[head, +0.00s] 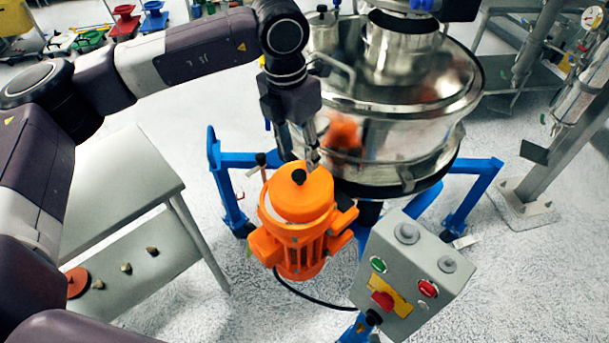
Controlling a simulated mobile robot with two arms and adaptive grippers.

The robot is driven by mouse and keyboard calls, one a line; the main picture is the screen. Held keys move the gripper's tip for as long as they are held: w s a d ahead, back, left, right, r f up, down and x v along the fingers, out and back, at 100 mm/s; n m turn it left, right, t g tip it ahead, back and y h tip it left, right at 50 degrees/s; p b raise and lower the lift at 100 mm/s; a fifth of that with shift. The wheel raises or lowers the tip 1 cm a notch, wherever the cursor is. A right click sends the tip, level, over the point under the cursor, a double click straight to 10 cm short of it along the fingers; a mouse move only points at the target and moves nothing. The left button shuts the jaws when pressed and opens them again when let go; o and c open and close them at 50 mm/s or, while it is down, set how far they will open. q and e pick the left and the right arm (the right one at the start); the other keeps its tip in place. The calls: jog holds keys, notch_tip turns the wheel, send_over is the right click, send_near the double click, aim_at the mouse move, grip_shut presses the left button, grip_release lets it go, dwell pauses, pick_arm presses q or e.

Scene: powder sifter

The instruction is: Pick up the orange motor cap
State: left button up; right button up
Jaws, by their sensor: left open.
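The orange motor cap (301,194) sits on top of the orange finned motor (305,245), at the picture's middle. It is a rounded cover with a small black knob (299,176) on top. My left gripper (300,156) points down just above and behind the cap in the picture, with its fingers apart and nothing between them. The fingertips look close to the knob; I cannot tell whether they touch the cap. My right gripper does not show.
A steel sifter drum (400,140) stands right behind the motor on a blue frame (235,160). A grey control box (410,275) with buttons is at the front right. A grey table (115,185) is at left, with small pieces on its lower shelf (145,270).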

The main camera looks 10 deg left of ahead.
aim_at(300, 172)
pick_arm(q)
jog(key=shift+f, duration=0.35)
jog(key=shift+s+f+p, duration=0.2)
jog(key=shift+f+p, duration=0.7)
jog(key=shift+f, duration=0.3)
jog(key=f, duration=0.1)
jog(key=f+p, duration=0.1)
jog(key=shift+w+f, duration=0.45)
jog(key=shift+f, duration=0.6)
grip_shut()
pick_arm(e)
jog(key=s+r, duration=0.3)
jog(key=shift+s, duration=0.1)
pick_arm(q)
jog(key=shift+d, duration=0.1)
